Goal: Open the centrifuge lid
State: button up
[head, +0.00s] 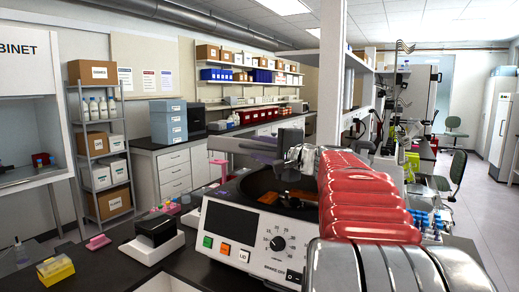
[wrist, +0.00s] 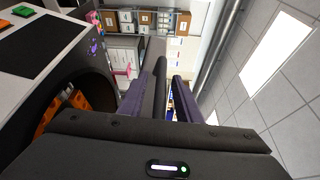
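The white centrifuge (head: 222,218) stands on the dark bench, with buttons and a dial on its front. Its dark round bowl (head: 262,184) shows uncovered, with an orange rotor (head: 300,194) inside; the rotor also shows in the wrist view (wrist: 48,118). A grey panel that looks like the lid (head: 236,146) is raised above the bowl's far left side. My gripper (head: 288,138) is at the panel's right end. In the wrist view its two purple-grey fingers (wrist: 164,95) stand apart, with a dark bar, likely the lid's edge, between them. A gap shows beside the right finger; contact is unclear.
A black-topped device (head: 157,230) sits left of the centrifuge. A yellow tube rack (head: 55,270) and small pink items lie on the bench at the left. Shelves with boxes stand behind. A blue-capped tube rack (head: 430,222) is at the right.

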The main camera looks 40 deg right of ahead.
jog(key=shift+c, duration=0.4)
grip_shut()
jog(key=shift+r, duration=0.1)
